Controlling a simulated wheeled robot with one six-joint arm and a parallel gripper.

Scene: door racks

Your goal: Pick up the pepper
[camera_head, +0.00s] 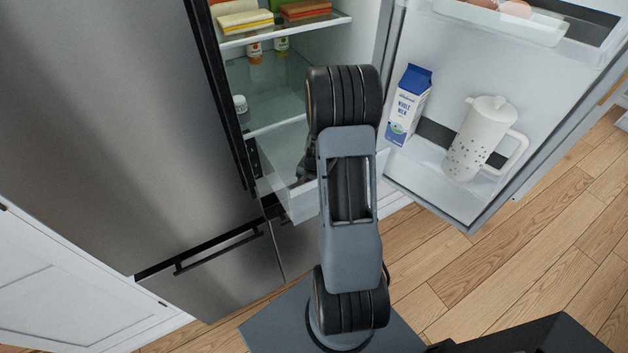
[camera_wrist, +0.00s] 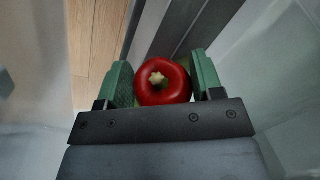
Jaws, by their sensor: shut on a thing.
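A red pepper (camera_wrist: 163,92) with a pale stem shows in the wrist view, stem side facing the camera. My gripper (camera_wrist: 163,82) is shut on it, with one green finger pad against its left side and the other against its right side. In the head view the pepper does not show; my arm covers that area. The fingertips are also hidden there, behind my arm near the fridge's lower drawer (camera_head: 300,204).
The fridge stands open. Its door (camera_head: 440,205) on the right holds a milk carton (camera_head: 409,105) and a white pitcher (camera_head: 480,140). Wood floor (camera_head: 540,235) is clear at the right.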

